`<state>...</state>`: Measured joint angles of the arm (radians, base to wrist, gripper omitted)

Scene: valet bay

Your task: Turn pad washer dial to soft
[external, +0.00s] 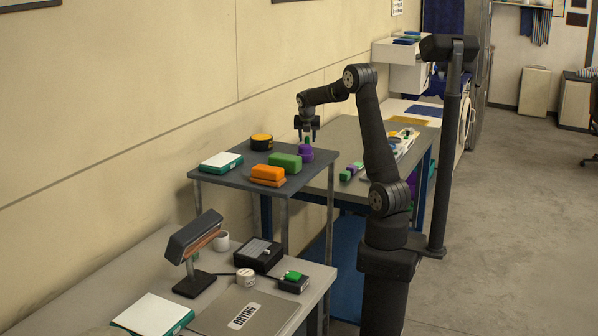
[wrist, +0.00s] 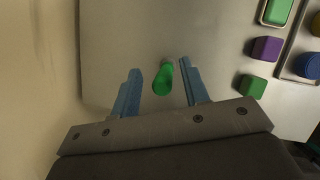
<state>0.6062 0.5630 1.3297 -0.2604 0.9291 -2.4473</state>
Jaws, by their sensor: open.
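My gripper (external: 307,136) hangs pointing down beyond the near grey shelf. In the wrist view its two blue fingers (wrist: 157,88) are apart. A green rounded piece (wrist: 162,79) with a grey end shows between them, close to the right finger; I cannot tell whether they touch. In the external view a small green piece (external: 307,141) shows just under the gripper. A pad washer dial cannot be picked out for certain in either view. A white panel with small coloured parts (external: 402,143) lies on the back table, partly behind my arm.
The near shelf (external: 225,178) holds orange (external: 267,173) and green blocks (external: 286,162), a yellow-black round item (external: 261,142) and a purple piece (external: 306,154). In the wrist view, a purple block (wrist: 267,48) and green block (wrist: 252,87) lie right. A wall (wrist: 40,80) is left.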

